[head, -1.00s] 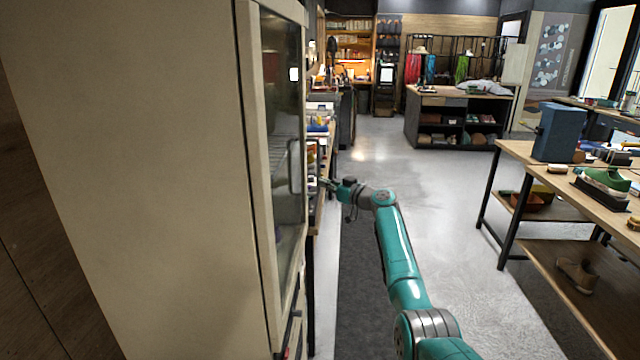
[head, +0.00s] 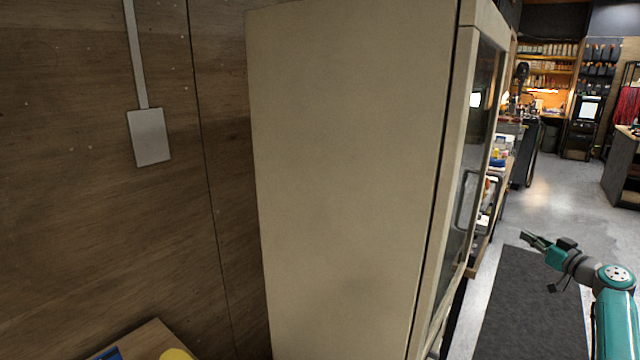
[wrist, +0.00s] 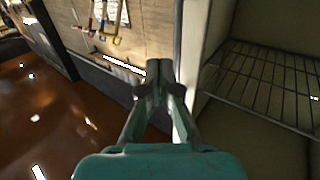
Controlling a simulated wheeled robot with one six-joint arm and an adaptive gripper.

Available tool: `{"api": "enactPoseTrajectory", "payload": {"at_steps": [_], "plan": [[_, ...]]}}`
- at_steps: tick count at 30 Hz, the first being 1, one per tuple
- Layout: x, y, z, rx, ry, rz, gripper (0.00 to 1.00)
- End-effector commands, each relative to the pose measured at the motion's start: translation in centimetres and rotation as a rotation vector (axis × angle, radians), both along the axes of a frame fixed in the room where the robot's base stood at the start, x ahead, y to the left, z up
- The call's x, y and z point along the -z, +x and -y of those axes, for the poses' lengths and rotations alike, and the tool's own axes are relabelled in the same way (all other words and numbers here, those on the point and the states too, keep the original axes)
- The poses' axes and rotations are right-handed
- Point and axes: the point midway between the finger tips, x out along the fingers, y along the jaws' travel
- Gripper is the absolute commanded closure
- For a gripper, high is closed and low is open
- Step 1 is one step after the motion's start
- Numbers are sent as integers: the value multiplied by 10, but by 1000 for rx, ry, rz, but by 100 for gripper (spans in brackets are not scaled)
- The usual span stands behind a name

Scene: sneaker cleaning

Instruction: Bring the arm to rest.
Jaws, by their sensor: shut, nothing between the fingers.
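My gripper (head: 527,238) is at the lower right of the head view, at the end of my teal arm, over the dark floor mat. It is empty and clear of the cabinet's glass door. In the wrist view my gripper (wrist: 157,66) points away from the camera with its fingers together and nothing between them. Part of my arm is cut off by the right edge of the head view.
A tall cream cabinet (head: 350,170) with a glass door and handle stands left of my arm. In the wrist view a wire shelf (wrist: 265,80) shows at right. A dark mat (head: 530,310) covers the floor. A wooden wall (head: 60,220) fills the left. Open floor lies beyond.

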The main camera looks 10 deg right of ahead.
Motion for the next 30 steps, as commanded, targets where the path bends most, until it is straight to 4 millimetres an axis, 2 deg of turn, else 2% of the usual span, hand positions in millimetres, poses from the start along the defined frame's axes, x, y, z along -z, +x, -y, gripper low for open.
{"api": "enactPoseTrajectory", "payload": {"at_steps": [8,12,14,21,26,30], "plan": [[125,-6,-69,53,66,-111,100],[189,-21,-112,90,94,-169,100],[215,-30,-131,105,104,-192,100],[303,-80,-205,166,129,-274,100],[348,-123,-253,204,135,-316,100],[379,-167,-293,234,133,-346,100]]}}
